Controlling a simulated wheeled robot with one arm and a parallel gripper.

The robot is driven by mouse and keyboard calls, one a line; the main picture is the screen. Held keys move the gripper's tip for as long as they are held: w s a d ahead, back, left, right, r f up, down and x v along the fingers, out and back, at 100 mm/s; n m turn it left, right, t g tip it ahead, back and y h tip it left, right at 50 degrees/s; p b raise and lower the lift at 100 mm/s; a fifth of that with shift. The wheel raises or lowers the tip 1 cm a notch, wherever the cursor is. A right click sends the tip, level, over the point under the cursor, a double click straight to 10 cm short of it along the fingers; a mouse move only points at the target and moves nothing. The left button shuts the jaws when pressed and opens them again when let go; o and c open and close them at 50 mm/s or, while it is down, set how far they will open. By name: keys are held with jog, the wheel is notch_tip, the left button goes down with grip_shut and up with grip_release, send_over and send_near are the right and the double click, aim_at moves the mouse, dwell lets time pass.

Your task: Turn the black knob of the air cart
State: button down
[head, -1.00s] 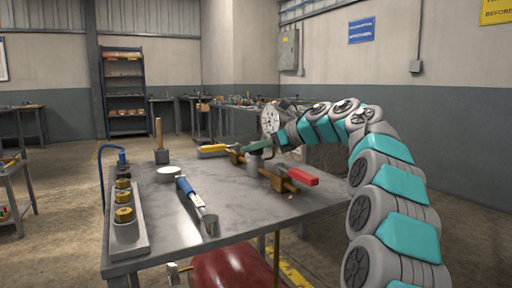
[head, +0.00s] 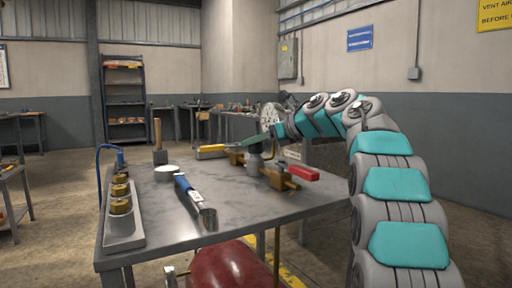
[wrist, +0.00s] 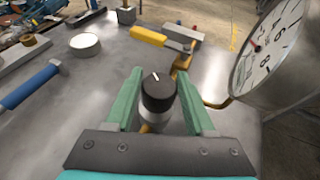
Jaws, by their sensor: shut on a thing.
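The black knob (wrist: 157,93) with a short white mark on top stands between the green fingers of my gripper (wrist: 160,78) in the wrist view. My gripper is shut on it, one finger on each side. The white mark points towards the far side of the table, slightly left. The knob sits on a grey regulator body, which shows in the head view (head: 255,161) on the cart's table top (head: 225,213). In the head view my gripper (head: 254,141) is over this body, and its finger hides the knob.
A large dial gauge (wrist: 275,48) stands close right of my gripper. Brass valves with a yellow handle (head: 211,149) and a red handle (head: 303,173) flank the regulator. A blue-handled tool (head: 188,189), a white disc (head: 166,173) and brass fittings (head: 121,190) lie left. A red tank (head: 228,270) is below.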

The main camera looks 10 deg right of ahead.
jog(key=shift+f+m+t+h+b, duration=0.3)
jog(key=shift+f+m+h+b, duration=0.2)
jog(key=shift+f, duration=0.2)
jog(key=shift+a+m+t+h+p, duration=0.15)
jog(key=shift+m+t+h+p, duration=0.55)
jog(key=shift+m+h, duration=0.5)
jog(key=shift+f+m+h, duration=0.2)
jog(key=shift+m+h, duration=0.1)
jog(key=shift+w, duration=0.1)
jog(key=c, duration=0.5)
grip_release()
jog(key=shift+o, duration=1.2)
jog(key=shift+r, duration=0.1)
